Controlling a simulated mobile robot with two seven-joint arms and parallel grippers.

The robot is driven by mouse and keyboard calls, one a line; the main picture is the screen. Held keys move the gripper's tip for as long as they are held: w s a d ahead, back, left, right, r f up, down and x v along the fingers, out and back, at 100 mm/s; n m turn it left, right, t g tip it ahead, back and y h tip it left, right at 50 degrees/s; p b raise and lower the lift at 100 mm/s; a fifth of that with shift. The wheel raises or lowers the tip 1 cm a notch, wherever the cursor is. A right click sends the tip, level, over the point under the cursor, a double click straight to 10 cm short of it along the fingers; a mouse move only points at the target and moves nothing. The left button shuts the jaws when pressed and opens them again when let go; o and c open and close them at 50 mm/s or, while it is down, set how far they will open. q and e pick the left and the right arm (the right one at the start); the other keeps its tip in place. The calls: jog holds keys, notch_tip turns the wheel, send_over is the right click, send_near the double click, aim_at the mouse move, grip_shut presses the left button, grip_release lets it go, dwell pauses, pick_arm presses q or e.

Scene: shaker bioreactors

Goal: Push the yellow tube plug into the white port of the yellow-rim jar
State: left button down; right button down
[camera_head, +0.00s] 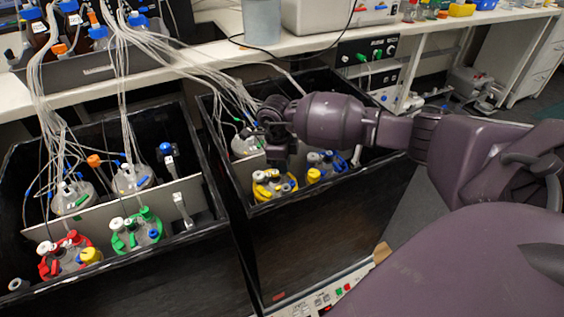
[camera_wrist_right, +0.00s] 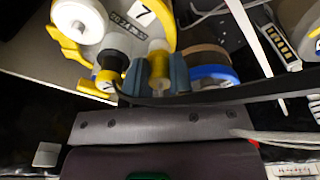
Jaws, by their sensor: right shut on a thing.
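The yellow-rim jar (camera_head: 273,189) stands in the right-hand black box, at its near left corner, with a white cap or port on its left side. In the right wrist view, part of its yellow rim (camera_wrist_right: 68,46) and a large white round port (camera_wrist_right: 78,17) show at the upper left. My right gripper (camera_head: 277,142) is over the box, just above and behind the jar. In the wrist view its two blue-grey fingers (camera_wrist_right: 157,76) are shut on the yellow tube plug (camera_wrist_right: 158,62). The plug's tip is hard to make out. My left gripper is in neither view.
A blue-rim jar (camera_head: 325,166) stands right of the yellow-rim jar. The left black box holds a red-rim jar (camera_head: 65,256) and a green-rim jar (camera_head: 136,231). Many thin tubes (camera_head: 180,50) hang from the bench into both boxes. The box walls rise close around the jars.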

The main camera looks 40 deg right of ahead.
jog(key=shift+f, duration=0.15)
jog(key=c, duration=0.9)
grip_release()
jog(key=r, duration=0.3)
jog(key=r+p, duration=0.1)
jog(key=r, duration=0.3)
jog(key=w+r, duration=0.1)
jog(key=r, duration=0.2)
jog(key=shift+a+r+p, duration=0.35)
jog(key=shift+a+r, duration=0.05)
